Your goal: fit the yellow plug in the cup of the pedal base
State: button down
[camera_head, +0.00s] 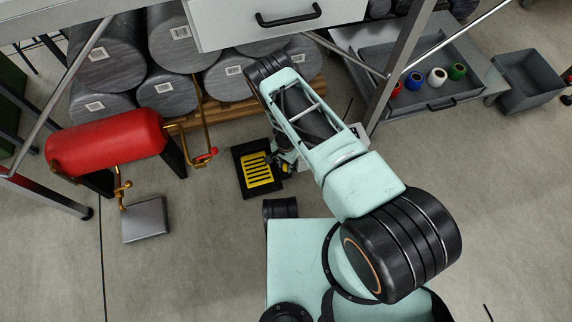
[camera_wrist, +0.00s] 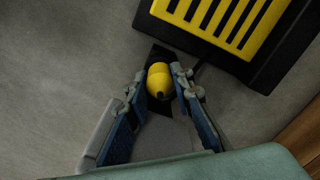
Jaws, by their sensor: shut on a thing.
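The pedal base (camera_head: 240,179) is a black block with a yellow slatted top, flat on the floor left of my gripper (camera_head: 284,163) in the head view. In the wrist view the pedal base (camera_wrist: 222,48) fills the top right. There my gripper (camera_wrist: 160,84) is shut on the yellow plug (camera_wrist: 159,78), which sits between the fingertips with its rounded end showing. The plug is just off the near left corner of the base in that view. A dark shape lies behind the plug; I cannot tell whether it is the cup. I cannot make out the plug's other end.
A red tank (camera_head: 105,142) and a grey box (camera_head: 145,220) stand at the left. Grey cylinders (camera_head: 175,92) lie stacked on a wooden pallet behind the base. A white drawer (camera_head: 270,20) hangs above. A grey tray (camera_head: 415,75) with coloured cups is at the right.

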jog(key=c, duration=1.6)
grip_release()
notch_tip(320, 180, up, 10)
jog(key=shift+w+r, duration=0.1)
jog(key=shift+r, duration=0.85)
